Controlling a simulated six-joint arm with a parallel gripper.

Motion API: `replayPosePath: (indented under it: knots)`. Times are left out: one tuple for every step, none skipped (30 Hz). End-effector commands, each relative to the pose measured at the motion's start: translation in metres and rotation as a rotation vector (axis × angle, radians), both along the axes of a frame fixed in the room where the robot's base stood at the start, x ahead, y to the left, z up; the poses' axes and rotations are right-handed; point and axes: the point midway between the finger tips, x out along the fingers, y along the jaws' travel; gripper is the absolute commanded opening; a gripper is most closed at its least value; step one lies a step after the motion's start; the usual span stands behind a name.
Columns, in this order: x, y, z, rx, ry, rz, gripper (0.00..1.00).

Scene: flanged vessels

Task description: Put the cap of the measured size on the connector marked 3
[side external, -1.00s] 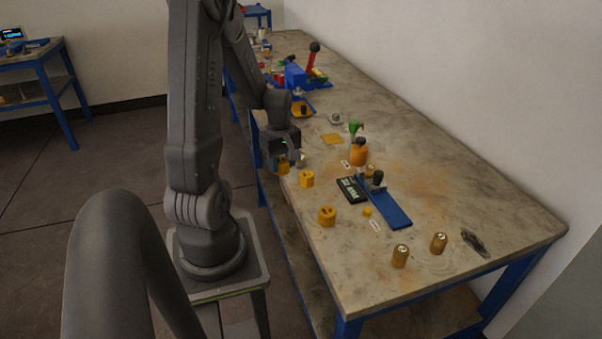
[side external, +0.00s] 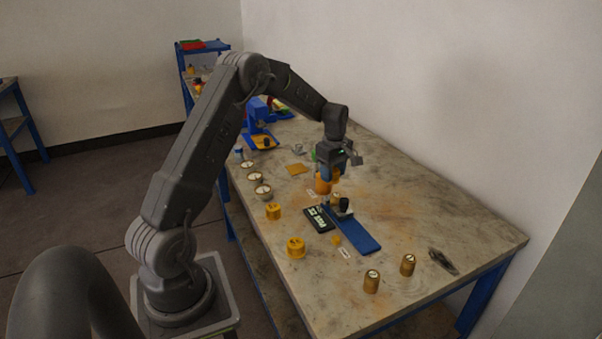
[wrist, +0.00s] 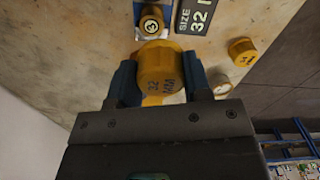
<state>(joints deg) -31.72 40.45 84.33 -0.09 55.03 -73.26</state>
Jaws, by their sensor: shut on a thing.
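My gripper (wrist: 160,85) is shut on a yellow cap (wrist: 157,68) lettered "32 MM" in the wrist view. In the side external view my gripper (side external: 330,174) is above the table by the blue fixture (side external: 362,237). The connector marked 3 (wrist: 150,25) shows its round numbered top just beyond the held cap, apart from it in the picture. A dark display (wrist: 196,14) reads "SIZE 32", its end cut off; it lies beside the fixture in the side external view (side external: 317,219). The gripper partly hides an orange body (side external: 322,185) there; I cannot tell it from the held cap.
Two yellow caps (side external: 273,211) (side external: 295,247) stand left of the display. Two brown cylinders (side external: 371,280) (side external: 408,264) stand at the front. A black knob (side external: 344,204) is on the fixture. The right rear table is clear.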

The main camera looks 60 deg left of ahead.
Motion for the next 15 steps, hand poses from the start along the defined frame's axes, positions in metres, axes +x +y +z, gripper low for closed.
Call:
replayPosePath:
  knots:
    - [0.0065,-0.0037,-0.0007,0.0,-0.001,-0.002,0.23]
    - [0.0091,-0.0052,-0.0008,0.0,-0.001,-0.001,0.23]
    - [0.0111,-0.0067,-0.0009,0.0,-0.001,0.0,0.23]
    - [0.0122,-0.0075,-0.0009,0.0,-0.001,0.0,0.23]
    - [0.0128,-0.008,-0.0008,0.0,0.0,0.0,0.23]
    - [0.0132,-0.008,-0.0006,0.0,-0.001,0.001,0.23]
    - [0.0132,-0.008,-0.0006,0.0,-0.001,0.001,0.23]
    - [0.0131,-0.0079,-0.0005,0.0,-0.001,0.001,0.23]
    - [0.013,-0.0078,-0.0005,0.0,-0.001,0.001,0.23]
    - [0.0128,-0.0077,-0.0005,0.0,-0.001,0.001,0.23]
    - [0.0128,-0.0077,-0.0005,0.0,-0.001,0.001,0.23]
    - [0.0128,-0.0076,-0.0005,0.0,-0.001,0.001,0.23]
    - [0.0127,-0.0077,-0.0005,0.001,-0.002,0.001,0.23]
    - [0.0128,-0.0079,-0.0005,0.001,-0.003,0.001,0.23]
    - [0.0128,-0.0083,-0.0006,0.003,-0.006,0.0,0.23]
